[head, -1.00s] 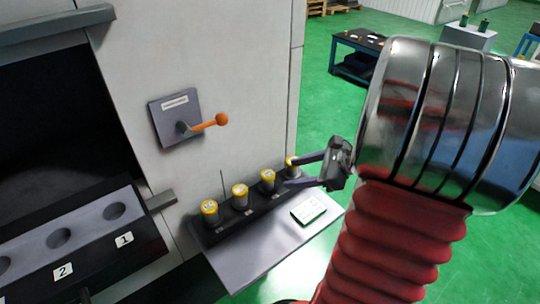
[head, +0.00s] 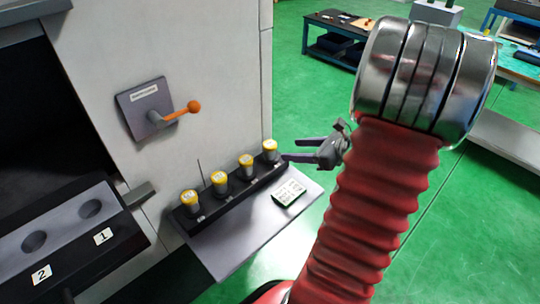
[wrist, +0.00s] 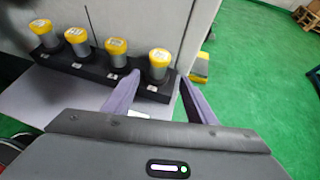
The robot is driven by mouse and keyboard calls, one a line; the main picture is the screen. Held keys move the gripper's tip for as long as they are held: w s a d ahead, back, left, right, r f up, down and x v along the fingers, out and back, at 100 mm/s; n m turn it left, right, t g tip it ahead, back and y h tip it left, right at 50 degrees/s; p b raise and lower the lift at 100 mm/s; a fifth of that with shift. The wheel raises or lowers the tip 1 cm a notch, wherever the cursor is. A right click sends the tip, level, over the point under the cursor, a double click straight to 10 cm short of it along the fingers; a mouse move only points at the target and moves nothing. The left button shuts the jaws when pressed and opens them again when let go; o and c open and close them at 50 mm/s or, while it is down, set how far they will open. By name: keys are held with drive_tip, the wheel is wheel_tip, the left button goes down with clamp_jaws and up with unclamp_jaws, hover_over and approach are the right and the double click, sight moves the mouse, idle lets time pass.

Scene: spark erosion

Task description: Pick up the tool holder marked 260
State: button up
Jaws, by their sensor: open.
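Several grey tool holders with yellow tops stand upright in a row in a black rack (head: 236,196). The rightmost holder (head: 270,151) also shows in the wrist view (wrist: 158,66); the leftmost (head: 190,202) is at the rack's near end. The marks on them are too small to read, so I cannot tell which is 260. My gripper (head: 287,150) is open and empty, just right of the rightmost holder in the head view. In the wrist view its fingertips (wrist: 159,78) appear on either side of that holder's lower part; the holder seems slightly beyond them.
The rack stands on a grey shelf (head: 240,236) beside the machine wall, with a small white-faced device (head: 289,192) in front. A thin upright rod (head: 200,173) rises behind the rack. An orange-knobbed lever (head: 180,112) is above. Numbered sockets (head: 90,208) are at left.

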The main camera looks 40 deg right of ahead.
sight(270, 149)
drive_tip(key=shift+x, duration=3.1)
drive_tip(key=shift+w, duration=0.1)
drive_tip(key=shift+x, duration=2.55)
drive_tip(key=shift+a, duration=0.15)
drive_tip(key=shift+c, duration=0.2)
drive_tip(key=shift+r, duration=0.1)
clamp_jaws()
drive_tip(key=shift+r, duration=0.1)
wheel_tip(270, 149, up, 10)
drive_tip(key=shift+f, duration=0.1)
